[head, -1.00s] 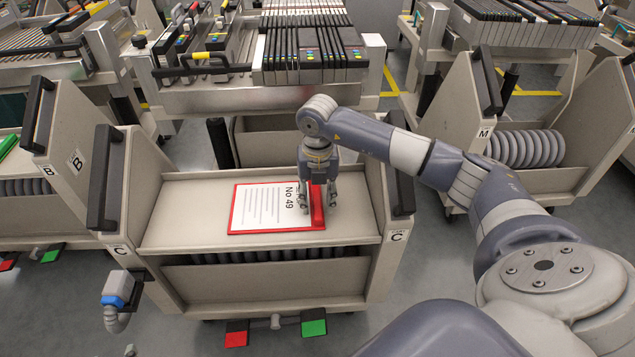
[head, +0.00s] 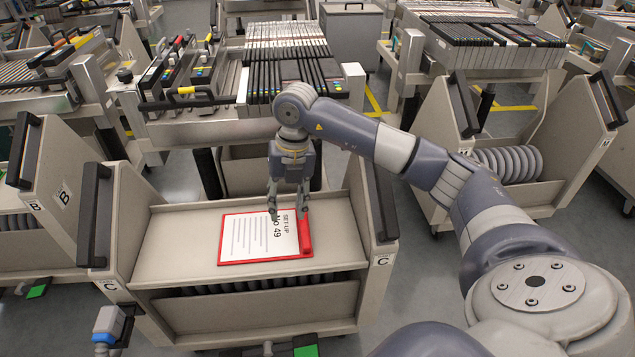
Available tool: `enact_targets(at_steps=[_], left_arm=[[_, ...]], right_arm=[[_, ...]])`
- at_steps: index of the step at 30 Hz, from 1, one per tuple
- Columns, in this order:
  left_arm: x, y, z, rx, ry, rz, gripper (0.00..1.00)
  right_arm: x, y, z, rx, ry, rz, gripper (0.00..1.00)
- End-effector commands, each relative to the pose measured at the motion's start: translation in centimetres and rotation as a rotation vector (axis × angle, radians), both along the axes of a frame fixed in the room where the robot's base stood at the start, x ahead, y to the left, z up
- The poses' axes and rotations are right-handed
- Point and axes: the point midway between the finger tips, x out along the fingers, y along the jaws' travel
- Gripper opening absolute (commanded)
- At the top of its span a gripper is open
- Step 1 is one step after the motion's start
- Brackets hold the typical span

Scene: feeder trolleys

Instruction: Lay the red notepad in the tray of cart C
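The red notepad (head: 258,238) lies flat in the tray of cart C (head: 170,262). It has a white printed sheet marked "No 49" and a thick red edge (head: 306,235) on its right side. My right gripper (head: 289,213) points down over the notepad's upper right part. Its two fingers are spread with nothing between them, and they hide a little of the sheet's edge. The fingertips seem to be just above the notepad. My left gripper is not in view.
Cart C has high side panels with black handles (head: 94,215). Cart B (head: 62,190) stands at left and another cart with grey coils (head: 505,163) at right. A feeder trolley (head: 205,115) stands behind. The tray is bare around the notepad.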

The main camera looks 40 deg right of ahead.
Motion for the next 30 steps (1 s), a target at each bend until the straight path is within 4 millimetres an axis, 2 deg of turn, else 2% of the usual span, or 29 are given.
enact_targets(at_steps=[1, 2, 3, 5, 6, 8, 9, 12, 14, 17, 19, 22, 24, 26, 29, 30], left_arm=[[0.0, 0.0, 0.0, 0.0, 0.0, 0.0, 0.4], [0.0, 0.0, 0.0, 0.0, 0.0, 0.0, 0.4], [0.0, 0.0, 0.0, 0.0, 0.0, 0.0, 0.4], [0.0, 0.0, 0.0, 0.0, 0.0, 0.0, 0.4], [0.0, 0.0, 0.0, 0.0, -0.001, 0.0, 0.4], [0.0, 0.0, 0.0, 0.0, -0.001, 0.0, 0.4], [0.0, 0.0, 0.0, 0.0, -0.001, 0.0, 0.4], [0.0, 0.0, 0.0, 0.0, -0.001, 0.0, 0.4], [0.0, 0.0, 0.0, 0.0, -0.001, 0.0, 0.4], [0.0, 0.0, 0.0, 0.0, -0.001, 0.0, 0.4], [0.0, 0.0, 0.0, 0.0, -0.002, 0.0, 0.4], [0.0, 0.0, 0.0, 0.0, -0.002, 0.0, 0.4], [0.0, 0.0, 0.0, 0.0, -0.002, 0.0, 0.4], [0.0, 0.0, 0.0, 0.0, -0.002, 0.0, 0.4], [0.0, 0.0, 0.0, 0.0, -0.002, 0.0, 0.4], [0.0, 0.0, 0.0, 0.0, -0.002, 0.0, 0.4]], right_arm=[[-0.1, 3.2, -0.9, 0.09, -0.02, 0.052, 0.38], [-0.2, 5.4, -1.2, 0.157, -0.039, 0.086, 0.38], [-0.3, 8.6, -1.3, 0.262, -0.071, 0.126, 0.38], [-0.8, 13.6, -0.9, 0.434, -0.122, 0.18, 0.38], [-1.2, 16.7, -0.2, 0.552, -0.157, 0.202, 0.38], [-1.8, 20.8, 1.5, 0.727, -0.213, 0.216, 0.38], [-2.1, 23.2, 3.0, 0.843, -0.252, 0.212, 0.38], [-2.7, 27.3, 7.2, 1.118, -0.347, 0.152, 0.38], [-2.7, 28.6, 9.9, 1.271, -0.405, 0.083, 0.38], [-2.0, 28.8, 13.9, 1.494, -0.496, -0.091, 0.38], [-1.1, 27.6, 16.0, 1.62, -0.555, -0.251, 0.38], [0.5, 24.5, 17.3, 1.744, -0.625, -0.528, 0.38], [1.5, 21.7, 16.8, 1.788, -0.659, -0.747, 0.38], [2.2, 19.1, 15.5, 1.793, -0.676, -0.946, 0.38], [2.4, 14.8, 11.6, 1.736, -0.676, -1.289, 0.38], [2.0, 13.2, 9.6, 1.689, -0.663, -1.426, 0.38]])
